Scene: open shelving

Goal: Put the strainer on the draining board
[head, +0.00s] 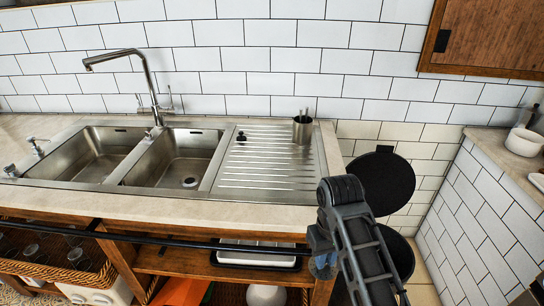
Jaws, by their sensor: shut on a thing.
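The metal draining board (262,178), with raised ridges, lies to the right of two sink bowls on the counter. Most of its surface is bare. A small black knobbed piece (241,136) sits near its back left; I cannot tell whether it is a plug or a strainer. No strainer can be clearly made out. My arm rises at the lower right, in front of the counter's right end. My gripper's fingers do not show, and neither does anything they may hold.
A metal cylinder (302,128) with a handle sticking out stands at the board's back right corner. A tall tap (150,85) rises behind the bowls. A black bin (402,255) with its round lid (385,182) raised stands right of the counter. Shelves below hold baskets and a white tray.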

